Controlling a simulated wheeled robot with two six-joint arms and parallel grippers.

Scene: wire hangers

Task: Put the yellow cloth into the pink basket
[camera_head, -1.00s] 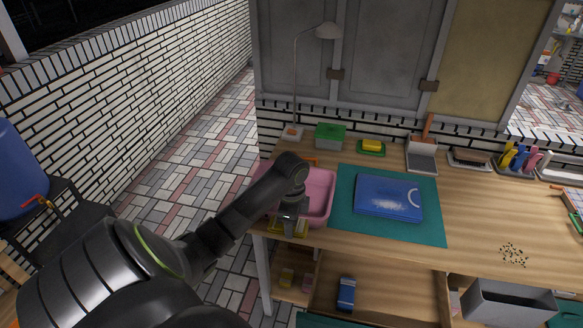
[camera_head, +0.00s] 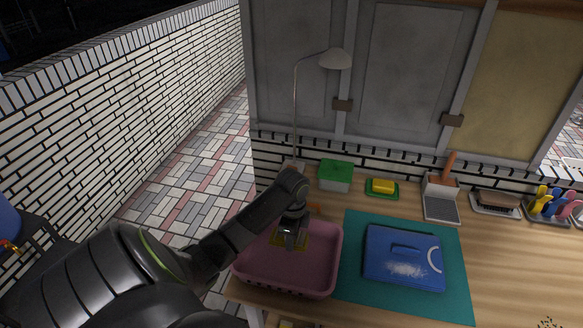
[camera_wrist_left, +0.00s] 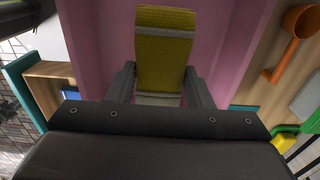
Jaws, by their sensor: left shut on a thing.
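The yellow cloth (camera_wrist_left: 163,50) is held between the two fingers of my left gripper (camera_wrist_left: 160,85) in the left wrist view. In the head view the left gripper (camera_head: 291,243) is over the pink basket (camera_head: 284,291), and part of the yellow cloth (camera_head: 305,233) shows around the fingertips. The pink basket (camera_wrist_left: 238,35) fills the background behind the cloth in the wrist view. The gripper is shut on the cloth. I cannot tell whether the cloth touches the basket floor. My right gripper is not in view.
A teal mat (camera_head: 400,304) with a blue board (camera_head: 403,258) lies right of the basket. Behind stand a green-lidded box (camera_head: 335,176), a yellow sponge on a green dish (camera_head: 382,187), a dustpan (camera_head: 440,200) and a lamp (camera_head: 335,59).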

